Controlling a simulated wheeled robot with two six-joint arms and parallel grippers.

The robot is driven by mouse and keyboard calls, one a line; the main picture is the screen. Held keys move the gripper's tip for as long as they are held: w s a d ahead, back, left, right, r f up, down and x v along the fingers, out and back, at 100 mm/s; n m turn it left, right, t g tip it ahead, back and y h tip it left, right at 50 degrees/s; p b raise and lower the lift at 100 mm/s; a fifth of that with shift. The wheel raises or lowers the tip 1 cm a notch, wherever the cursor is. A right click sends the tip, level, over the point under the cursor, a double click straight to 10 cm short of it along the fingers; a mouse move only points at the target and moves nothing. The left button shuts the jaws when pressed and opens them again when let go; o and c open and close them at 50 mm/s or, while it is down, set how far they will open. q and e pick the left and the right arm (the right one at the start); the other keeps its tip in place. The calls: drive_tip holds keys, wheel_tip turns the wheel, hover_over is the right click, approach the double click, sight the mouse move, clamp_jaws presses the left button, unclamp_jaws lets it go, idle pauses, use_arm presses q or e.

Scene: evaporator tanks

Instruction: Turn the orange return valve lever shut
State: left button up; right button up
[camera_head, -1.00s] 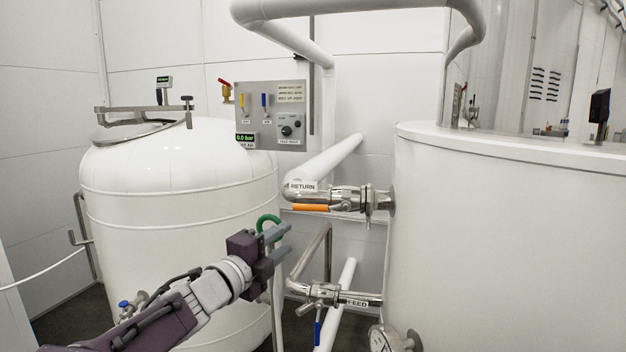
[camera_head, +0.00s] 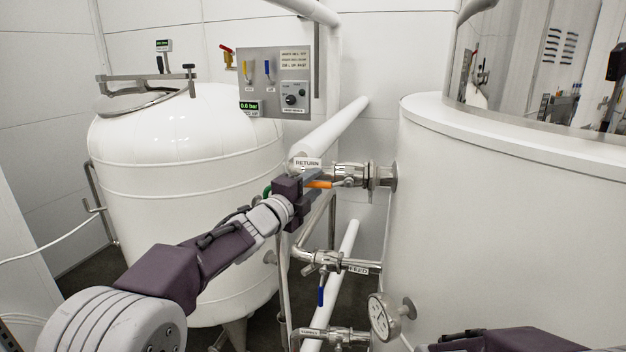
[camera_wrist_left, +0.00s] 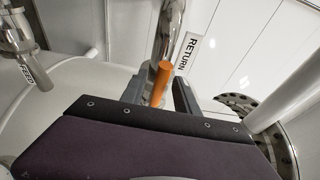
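The orange return valve lever (camera_head: 320,184) lies along the return pipe, its free end pointing left, just below the RETURN label (camera_head: 307,162). Its valve body (camera_head: 349,174) is steel and joins the large white tank at right. My left gripper (camera_head: 312,182) is at the lever's free end and covers part of it. In the left wrist view the orange lever (camera_wrist_left: 160,84) stands between the two fingers of my left gripper (camera_wrist_left: 158,92), with a gap on at least the right side. The fingers are apart. My right gripper is not in view.
A FEED pipe with a blue-lever valve (camera_head: 321,290) runs below. A pressure gauge (camera_head: 381,317) sticks out of the large right tank (camera_head: 480,210). A smaller white tank (camera_head: 185,160) stands behind my left arm. A control panel (camera_head: 275,84) is at the back.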

use_arm(q)
drive_tip(key=shift+a, duration=0.2)
drive_tip(key=c, duration=0.3)
clamp_jaws()
idle(0.9)
